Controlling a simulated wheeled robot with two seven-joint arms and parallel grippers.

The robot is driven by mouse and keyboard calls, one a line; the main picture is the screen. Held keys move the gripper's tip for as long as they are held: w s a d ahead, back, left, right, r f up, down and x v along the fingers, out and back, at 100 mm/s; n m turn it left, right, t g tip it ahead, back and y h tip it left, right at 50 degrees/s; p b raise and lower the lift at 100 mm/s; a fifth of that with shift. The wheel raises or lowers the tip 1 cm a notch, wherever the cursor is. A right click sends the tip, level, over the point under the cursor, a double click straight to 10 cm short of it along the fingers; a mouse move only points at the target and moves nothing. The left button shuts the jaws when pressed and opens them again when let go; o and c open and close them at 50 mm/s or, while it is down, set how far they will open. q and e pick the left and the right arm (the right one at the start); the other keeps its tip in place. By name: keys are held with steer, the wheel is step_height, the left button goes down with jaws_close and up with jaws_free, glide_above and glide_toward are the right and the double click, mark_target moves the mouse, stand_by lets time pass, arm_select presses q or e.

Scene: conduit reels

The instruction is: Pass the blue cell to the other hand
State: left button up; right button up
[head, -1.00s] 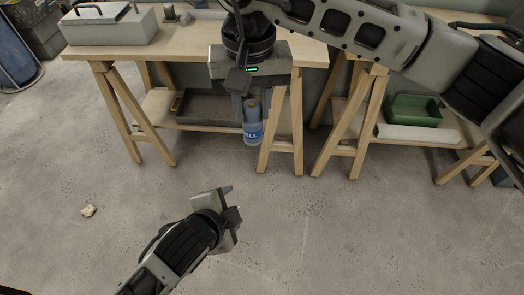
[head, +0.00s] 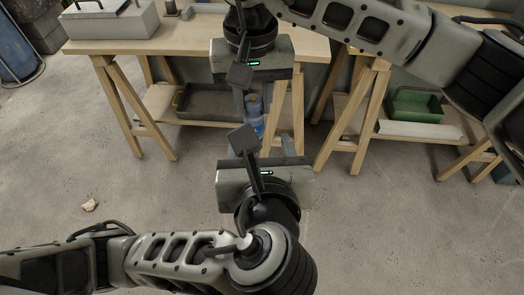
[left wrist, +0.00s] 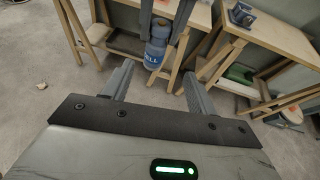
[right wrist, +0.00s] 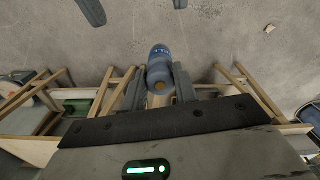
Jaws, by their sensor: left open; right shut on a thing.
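The blue cell (head: 255,112), a blue bottle-like cylinder with white lettering, hangs upright below my right gripper (head: 254,98), which is shut on its upper end. The gripper partly hides it. In the left wrist view the cell (left wrist: 154,55) is ahead, beyond and between my left gripper's fingertips (left wrist: 160,80). My left gripper (head: 265,145) is open and empty, facing the cell from the near side, with a gap between them. In the right wrist view the cell (right wrist: 158,68) sits between the right fingers.
Behind is a wooden trestle table (head: 190,38) with a grey toolbox (head: 112,20) on top and a grey tray (head: 205,103) on its lower shelf. A second trestle bench at right holds a green bin (head: 415,105). The concrete floor in front is mostly clear.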

mark_target(259, 123)
arm_select(q)
steer(key=x, duration=0.9)
steer(key=shift+w+f, duration=0.2)
steer(key=shift+w, duration=0.15)
steer(key=c, duration=1.1)
steer(key=shift+d, duration=0.1)
arm_select(e)
steer(key=o, duration=0.7)
steer(key=shift+a, duration=0.1)
arm_select(q)
steer(key=shift+c, duration=0.5)
arm_select(e)
steer(key=shift+o, duration=1.1)
